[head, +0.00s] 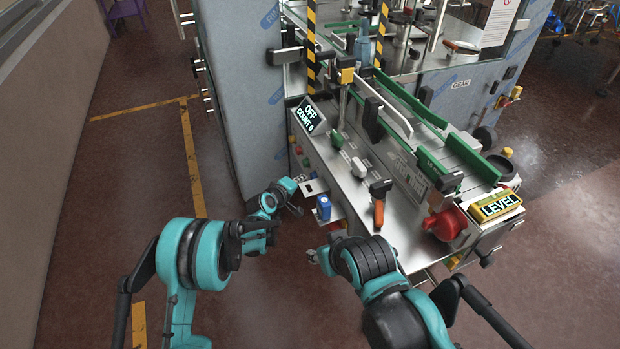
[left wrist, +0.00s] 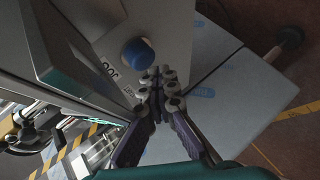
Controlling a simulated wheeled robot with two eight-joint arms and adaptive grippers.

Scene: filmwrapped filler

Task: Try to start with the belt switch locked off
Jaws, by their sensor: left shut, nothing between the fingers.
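A small display (head: 310,117) on the machine's near side reads OFF and COUNT 0. Below it is a steel control panel (head: 335,165). An orange-and-black lever handle (head: 379,205) stands at its front, and a blue knob-like part (head: 324,208) sits at the front edge. I cannot tell which one is the belt switch. My left gripper (head: 297,208) is left of the blue part. In the left wrist view its fingers (left wrist: 160,75) are shut and empty, just beside a round blue knob (left wrist: 138,53), apparently not around it. My right gripper (head: 320,258) is low in front; its fingers are unclear.
A red knob (head: 446,222) and a yellow box reading LEVEL (head: 496,207) are at the machine's right end. Green guide rails (head: 410,100) run along the conveyor. A grey wrapped cabinet (head: 240,90) stands behind left. The floor at left is clear.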

